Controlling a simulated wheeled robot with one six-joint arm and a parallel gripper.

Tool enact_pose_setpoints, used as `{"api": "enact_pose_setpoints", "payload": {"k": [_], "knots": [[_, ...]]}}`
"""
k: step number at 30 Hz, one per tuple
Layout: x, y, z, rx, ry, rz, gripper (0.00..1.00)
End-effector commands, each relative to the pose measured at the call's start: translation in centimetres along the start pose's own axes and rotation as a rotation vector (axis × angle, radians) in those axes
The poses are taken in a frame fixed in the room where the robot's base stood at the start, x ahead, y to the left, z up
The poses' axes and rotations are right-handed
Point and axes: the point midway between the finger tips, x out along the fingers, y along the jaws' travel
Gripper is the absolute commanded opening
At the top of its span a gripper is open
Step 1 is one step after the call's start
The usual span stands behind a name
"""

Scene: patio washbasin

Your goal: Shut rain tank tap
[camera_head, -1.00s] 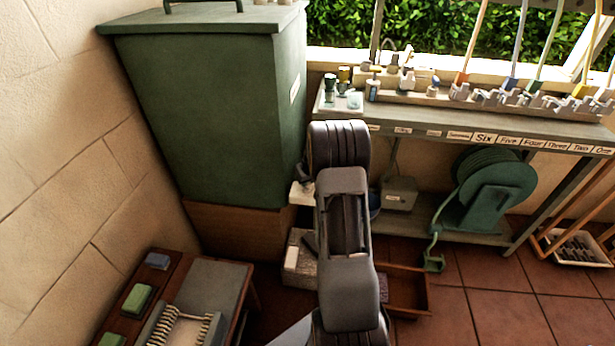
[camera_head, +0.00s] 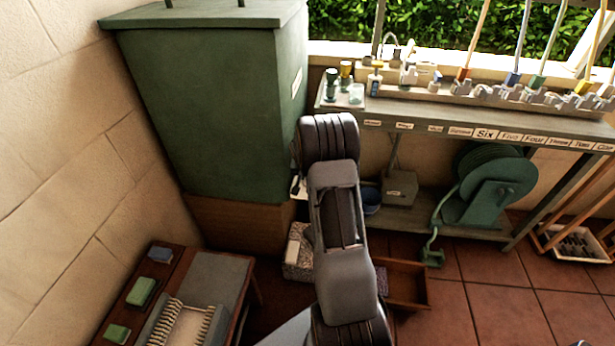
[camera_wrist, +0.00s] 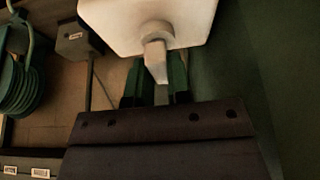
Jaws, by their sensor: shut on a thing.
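The green rain tank (camera_head: 205,110) stands against the wall at the left in the head view; its side fills the right of the wrist view (camera_wrist: 270,60). In the wrist view, a pale tap (camera_wrist: 150,22) with a blocky body, a round boss and a short lever (camera_wrist: 155,62) is at the top. My gripper (camera_wrist: 157,82) has its two dark green fingers on either side of the lever and is shut on it. In the head view my arm hides the gripper and most of the tap. I cannot tell how far the tap is turned.
A workbench (camera_head: 450,124) with bottles and labelled slots runs along the right. A green hose reel (camera_head: 492,190) and a grey box (camera_head: 400,188) sit on its lower shelf. An open wooden tray (camera_head: 405,287) is on the floor. A low table (camera_head: 222,275) stands at lower left.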

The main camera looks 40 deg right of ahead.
Motion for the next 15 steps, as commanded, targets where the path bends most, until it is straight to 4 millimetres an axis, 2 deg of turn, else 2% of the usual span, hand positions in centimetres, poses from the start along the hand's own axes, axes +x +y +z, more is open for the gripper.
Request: {"api": "enact_pose_setpoints", "payload": {"k": [14, 15], "knots": [[0.0, 0.02, 0.02, 0.015, -0.002, 0.005, 0.0], [0.0, 0.02, 0.02, 0.016, -0.002, 0.004, 0.2]]}}
